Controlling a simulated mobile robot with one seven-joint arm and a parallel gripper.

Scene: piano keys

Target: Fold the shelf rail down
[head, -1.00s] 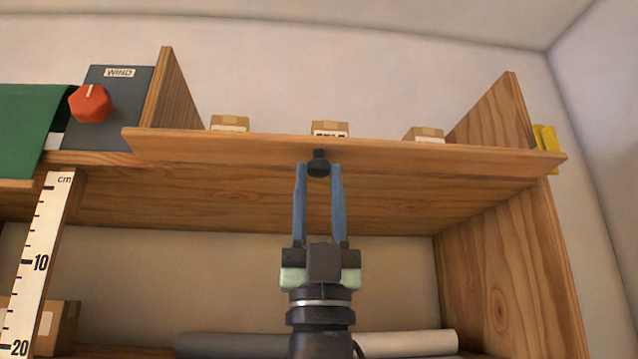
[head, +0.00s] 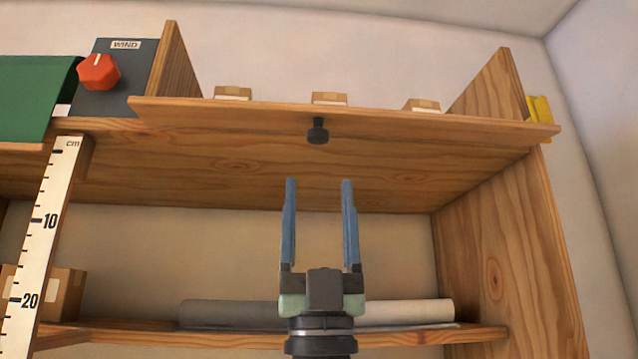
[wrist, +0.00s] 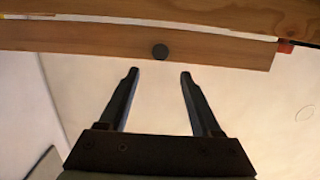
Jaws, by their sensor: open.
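The shelf rail (head: 420,125) is a long wooden board along the front edge of the upper shelf, tilted outward. A black knob (head: 317,131) sits at its middle. In the wrist view the rail (wrist: 90,40) crosses near the top, with the dark round knob (wrist: 160,51) on it. My gripper (head: 319,182) is open and empty, below the knob and apart from it. In the wrist view the two fingertips (wrist: 158,74) point at the knob with a gap between.
Several small cardboard boxes (head: 328,98) stand behind the rail. A grey WIND panel with a red knob (head: 98,72) and green cloth (head: 30,95) are at left. A ruler (head: 43,235) hangs at left. Rolls (head: 235,313) lie on the lower shelf.

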